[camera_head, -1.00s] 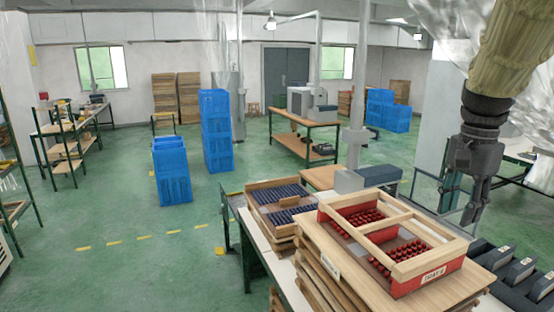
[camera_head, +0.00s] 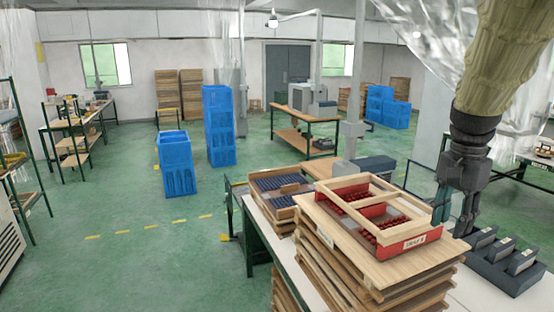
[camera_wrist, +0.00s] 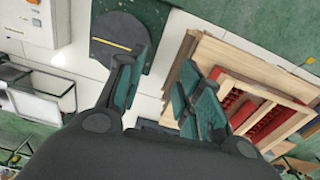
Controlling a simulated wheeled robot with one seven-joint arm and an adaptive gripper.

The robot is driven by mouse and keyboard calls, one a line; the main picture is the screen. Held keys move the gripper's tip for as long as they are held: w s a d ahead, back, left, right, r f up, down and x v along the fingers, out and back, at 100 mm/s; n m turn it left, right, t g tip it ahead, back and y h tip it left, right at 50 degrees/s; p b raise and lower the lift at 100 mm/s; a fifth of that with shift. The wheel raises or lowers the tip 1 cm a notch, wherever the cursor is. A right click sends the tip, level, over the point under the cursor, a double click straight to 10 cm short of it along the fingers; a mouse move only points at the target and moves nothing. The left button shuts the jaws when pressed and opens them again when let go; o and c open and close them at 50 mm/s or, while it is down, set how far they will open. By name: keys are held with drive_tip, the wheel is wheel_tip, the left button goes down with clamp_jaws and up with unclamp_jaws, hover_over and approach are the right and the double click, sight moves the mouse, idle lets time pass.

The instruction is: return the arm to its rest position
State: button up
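My arm comes down from the top right. A red tray (camera_head: 408,246) with a wooden frame and small red pieces sits on the board stack. The tray (camera_wrist: 300,112) also shows at the right in the camera_wrist view, to the right of the fingers.
A stack of wooden boards (camera_head: 370,270) stands on the white table (camera_head: 495,297). A tray of dark blue pieces (camera_head: 257,207) lies left of it. A dark grey holder (camera_head: 512,277) with several blocks is at the right. Blue crates (camera_head: 178,180) stand on the open green floor (camera_head: 110,270).

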wheel_tip(320, 180, down, 22)
drive_tip(key=n+h, duration=0.1)
drive_tip(key=n, duration=0.2)
drive_tip(key=s+a+f+n, duration=0.2)
drive_tip(key=s+f, duration=0.3)
drive_tip(key=f, duration=0.6)
drive_tip(key=s+a+f+n, duration=0.2)
drive_tip(key=s+f+n, duration=0.15)
drive_tip(key=f, duration=0.85)
drive_tip(key=s+a+f+n+y, duration=0.1)
drive_tip(key=s+a+f, duration=0.2)
drive_tip(key=s+f, duration=0.3)
drive_tip(key=s+a+f+n, duration=0.2)
drive_tip(key=s+a+f, duration=0.15)
drive_tip(key=s, duration=0.45)
drive_tip(key=s+a+f+n+y, duration=0.1)
drive_tip(key=s+a+f, duration=0.2)
drive_tip(key=s+f, duration=0.4)
wheel_tip(320, 180, down, 12)
drive_tip(key=b, duration=1.4)
drive_tip(key=shift+s+r+h, duration=0.15)
drive_tip(key=shift+s+h, duration=0.05)
drive_tip(key=shift+h, duration=0.1)
drive_tip(key=shift+a, duration=0.1)
